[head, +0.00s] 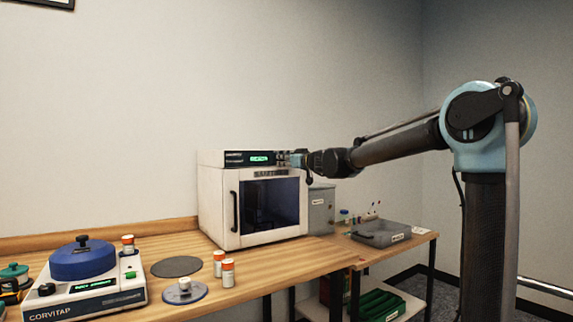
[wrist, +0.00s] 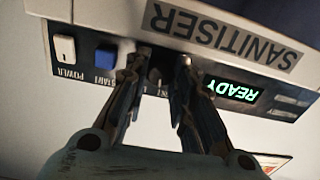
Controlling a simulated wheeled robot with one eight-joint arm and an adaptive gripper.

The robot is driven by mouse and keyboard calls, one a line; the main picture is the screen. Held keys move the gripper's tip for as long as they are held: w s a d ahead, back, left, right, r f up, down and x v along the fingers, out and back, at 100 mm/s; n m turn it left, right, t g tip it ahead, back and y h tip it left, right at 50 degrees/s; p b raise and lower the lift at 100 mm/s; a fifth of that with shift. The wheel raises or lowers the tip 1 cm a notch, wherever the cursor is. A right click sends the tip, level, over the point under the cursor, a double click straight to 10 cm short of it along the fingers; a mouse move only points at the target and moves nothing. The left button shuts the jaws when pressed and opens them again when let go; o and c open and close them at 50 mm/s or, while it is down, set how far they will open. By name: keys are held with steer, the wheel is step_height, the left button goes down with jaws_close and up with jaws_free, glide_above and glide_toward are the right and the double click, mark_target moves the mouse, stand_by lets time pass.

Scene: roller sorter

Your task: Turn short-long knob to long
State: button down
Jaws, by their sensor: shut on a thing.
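The white sanitiser (head: 218,196) stands on the wooden bench in the head view, with its control panel along the top front. In the wrist view the panel appears upside down, with a dark knob (wrist: 161,72) between my fingers. My gripper (wrist: 164,62) is shut on this knob, one finger on each side. The fingers hide most of the knob and its label, so I cannot tell which way it points. In the head view my gripper (head: 298,158) is at the right end of the panel.
A white power switch (wrist: 65,48) and a blue start button (wrist: 106,60) are beside the knob. The green display (wrist: 234,89) reads READY. A blue-lidded machine (head: 82,259) and orange-white bottles (head: 228,272) stand on the bench. A grey tray (head: 380,233) is at right.

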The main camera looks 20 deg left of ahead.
steer(key=shift+d+m, duration=0.1)
steer(key=shift+m, duration=1.3)
steer(key=shift+w, duration=0.1)
steer(key=c, duration=1.3)
jaws_free()
steer(key=shift+c, duration=0.2)
steer(key=v, duration=1.2)
